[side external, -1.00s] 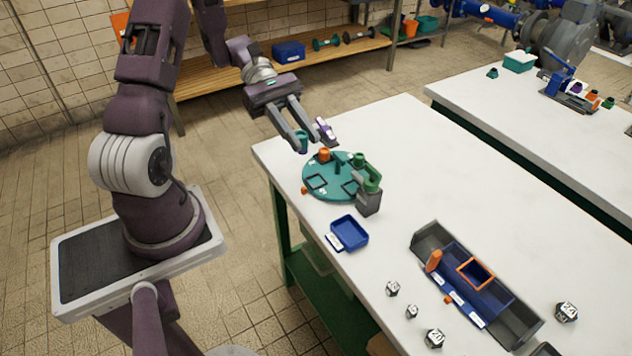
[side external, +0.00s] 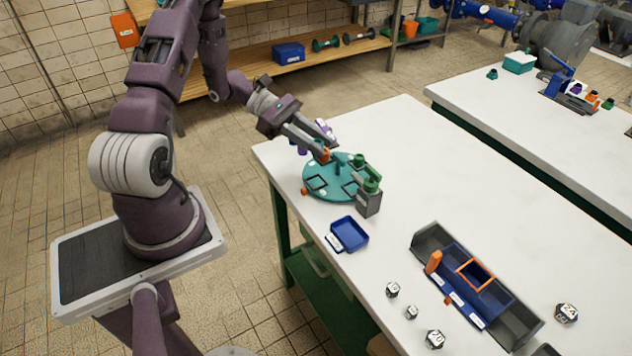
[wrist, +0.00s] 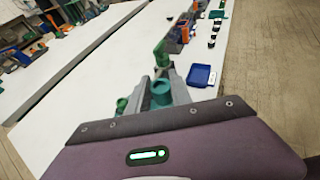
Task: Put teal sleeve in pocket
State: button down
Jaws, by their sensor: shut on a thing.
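My gripper (side external: 326,149) is over the back edge of a round teal plate (side external: 318,193) on the white table. In the wrist view a teal sleeve (wrist: 162,93) is held between the fingers (wrist: 165,88). In the side view the fingers hide the sleeve. An orange piece (side external: 323,156) is at the fingertips in that view; I cannot tell if they touch. The plate has dark square outlines (side external: 316,183) on it. An orange-framed square opening (side external: 476,273) is in the long grey-and-blue holder. I cannot tell which one is the pocket.
A grey-and-green upright device (side external: 369,192) stands at the plate's right edge, close to my gripper. A blue tray (side external: 348,233) lies in front of the plate. Several dark dice-like blocks (side external: 393,290) are near the holder. The table's back right is clear.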

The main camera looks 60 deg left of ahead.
aim_at(316, 183)
notch_tip(316, 183, down, 10)
jog(key=shift+r, duration=0.1)
jog(key=c, duration=1.1)
grip_release()
jog(key=shift+c, duration=0.2)
